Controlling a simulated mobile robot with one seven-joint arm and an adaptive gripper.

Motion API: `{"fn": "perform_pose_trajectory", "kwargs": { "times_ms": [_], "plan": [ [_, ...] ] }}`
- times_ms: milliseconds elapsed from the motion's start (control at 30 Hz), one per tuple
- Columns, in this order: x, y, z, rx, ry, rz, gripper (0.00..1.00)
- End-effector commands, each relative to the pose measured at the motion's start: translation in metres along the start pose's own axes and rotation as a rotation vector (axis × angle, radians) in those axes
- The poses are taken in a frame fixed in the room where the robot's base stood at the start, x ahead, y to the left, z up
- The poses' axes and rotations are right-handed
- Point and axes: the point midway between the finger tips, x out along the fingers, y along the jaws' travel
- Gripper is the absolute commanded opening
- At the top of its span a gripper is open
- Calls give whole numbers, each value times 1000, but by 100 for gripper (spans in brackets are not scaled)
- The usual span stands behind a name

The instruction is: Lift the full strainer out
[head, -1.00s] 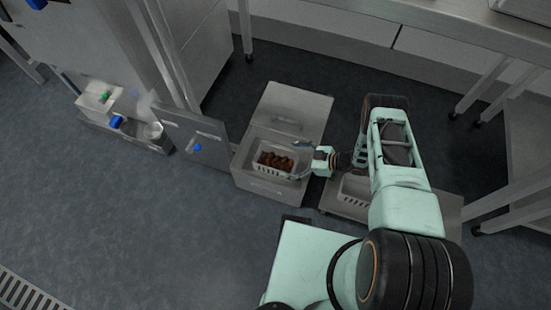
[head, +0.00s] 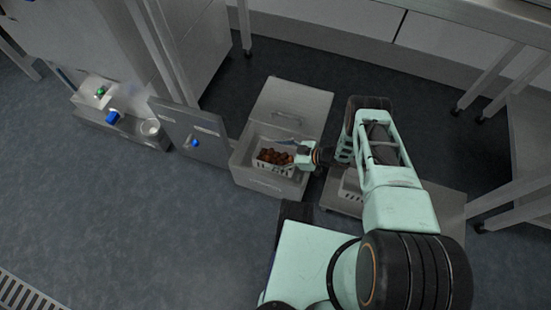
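The white strainer (head: 268,168) is a slotted basket full of brown dates (head: 275,155). It sits inside the open grey metal box (head: 268,187), with its near wall showing over the box's front part. My gripper (head: 293,152) reaches in from the right at the strainer's right end. One finger shows above the far right part of the strainer. The other finger is mostly hidden, so I cannot tell whether they close on the rim.
The box's lid (head: 294,98) stands open at the back. A grey panel (head: 190,132) with a blue knob is on the left. A low metal platform (head: 336,199) with another white basket (head: 350,186) is on the right, partly behind my arm. Floor is clear in front left.

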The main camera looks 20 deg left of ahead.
Motion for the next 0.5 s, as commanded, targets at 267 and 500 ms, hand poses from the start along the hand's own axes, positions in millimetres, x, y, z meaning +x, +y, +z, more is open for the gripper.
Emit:
{"fn": "perform_pose_trajectory", "kwargs": {
  "times_ms": [267,500],
  "plan": [
    [0,0,0,0,0,0,41],
    [0,1,-1,-1,2,1,34]
  ]
}}
